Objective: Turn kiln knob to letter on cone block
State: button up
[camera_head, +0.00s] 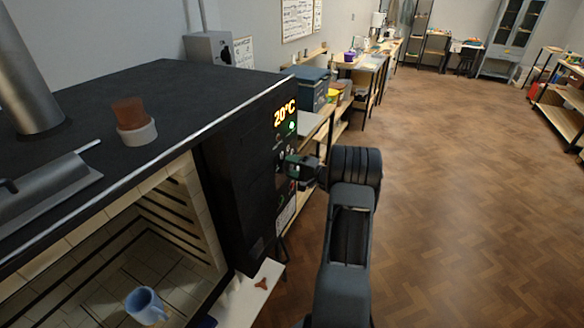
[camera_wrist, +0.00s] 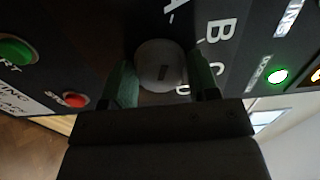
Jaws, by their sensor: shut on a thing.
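The kiln knob (camera_wrist: 160,60) is a round grey knob with a short dark mark on its face, in the wrist view. My gripper (camera_wrist: 163,85) is shut on it, with a green-padded finger on each side. The printed letters A, B and C show around the knob; another letter is partly hidden by the right finger. I cannot tell which letter the mark points to. In the head view my gripper (camera_head: 294,162) is at the kiln's black control panel (camera_head: 240,165). A reddish-brown block (camera_head: 128,112) sits in a white ring on the kiln top; no letter on it is readable.
A green button (camera_wrist: 15,50), a red button (camera_wrist: 75,100) and a lit green lamp (camera_wrist: 277,76) are near the knob. The kiln display (camera_head: 285,113) reads 20°C. A blue mug (camera_head: 145,305) stands inside the open kiln. The floor to the right is clear.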

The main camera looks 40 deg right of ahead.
jog(key=shift+f+m+b, duration=0.1)
jog(key=shift+m+b, duration=0.2)
jog(key=shift+b, duration=0.05)
jog(key=shift+c, duration=0.2)
jog(key=m+b, duration=0.2)
jog(key=shift+f+m, duration=0.1)
jog(key=shift+m, duration=0.3)
jog(key=m+b, duration=0.1)
jog(key=m, duration=0.3)
jog(key=shift+m+b, duration=0.3)
jog(key=shift+b, duration=0.05)
jog(key=m, duration=0.5)
jog(key=shift+r+p, duration=0.25)
jog(key=shift+p, duration=0.05)
jog(key=m+p, duration=0.1)
jog(key=m, duration=0.3)
jog(key=shift+m, duration=0.5)
jog(key=o, duration=0.8)
